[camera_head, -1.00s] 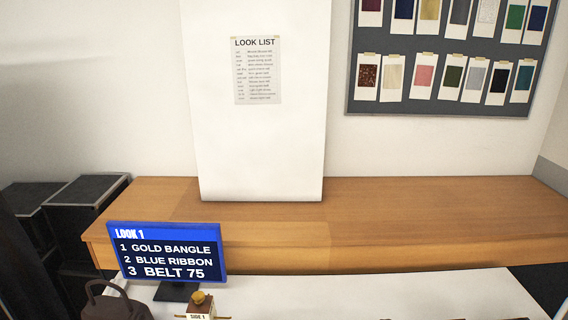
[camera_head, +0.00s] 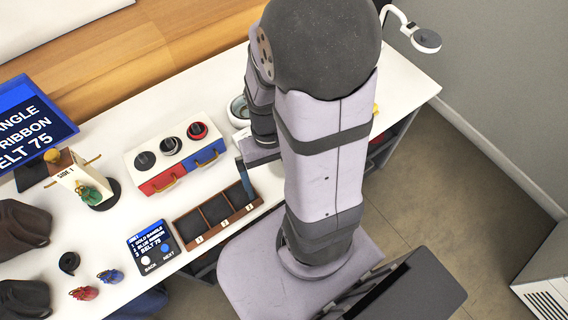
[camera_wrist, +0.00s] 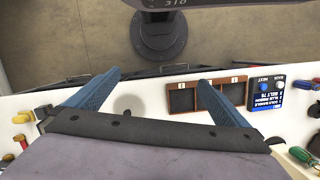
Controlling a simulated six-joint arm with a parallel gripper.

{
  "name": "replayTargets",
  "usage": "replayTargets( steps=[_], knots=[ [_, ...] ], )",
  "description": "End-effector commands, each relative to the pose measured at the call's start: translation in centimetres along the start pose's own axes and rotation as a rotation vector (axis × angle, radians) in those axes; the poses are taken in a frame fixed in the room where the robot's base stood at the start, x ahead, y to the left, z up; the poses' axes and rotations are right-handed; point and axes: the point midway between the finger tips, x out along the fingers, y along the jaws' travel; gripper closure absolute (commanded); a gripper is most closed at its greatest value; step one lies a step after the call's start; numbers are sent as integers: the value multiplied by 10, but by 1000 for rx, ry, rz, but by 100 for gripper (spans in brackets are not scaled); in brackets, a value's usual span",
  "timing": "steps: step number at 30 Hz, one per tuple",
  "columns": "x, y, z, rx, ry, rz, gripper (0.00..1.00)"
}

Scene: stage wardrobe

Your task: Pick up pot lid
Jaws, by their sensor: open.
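I cannot pick out a pot lid for certain. In the wrist view, a pale grey round patch (camera_wrist: 128,104) with a darker spot shows on the white table between my fingers; I cannot tell whether it is a lid or a shadow. In the head view, one blue finger shows beside the compartment tray, and my arm hides the rest. A round pale pot or bowl (camera_head: 238,112) stands partly hidden behind my arm.
A compartment tray (camera_head: 190,233) lies near the front edge, left of my arm. A red and blue box (camera_head: 163,184) with round dark items on top stands behind it. A button panel (camera_head: 152,248), small bundles (camera_head: 84,293) and a lamp (camera_head: 426,40) are also on the table (camera_head: 120,218).

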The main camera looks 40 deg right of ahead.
Motion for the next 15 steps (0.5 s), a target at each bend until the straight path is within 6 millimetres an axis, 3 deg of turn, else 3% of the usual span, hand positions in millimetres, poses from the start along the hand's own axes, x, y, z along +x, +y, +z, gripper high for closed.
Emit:
replayTargets(
  steps=[1,5,9,15],
  knots=[
    [25,9,-3,46,-43,-11,0],
    [58,26,-14,131,-105,-37,0],
    [91,44,-39,315,-116,-52,0],
    [102,60,-86,722,-43,-46,0]
  ],
)
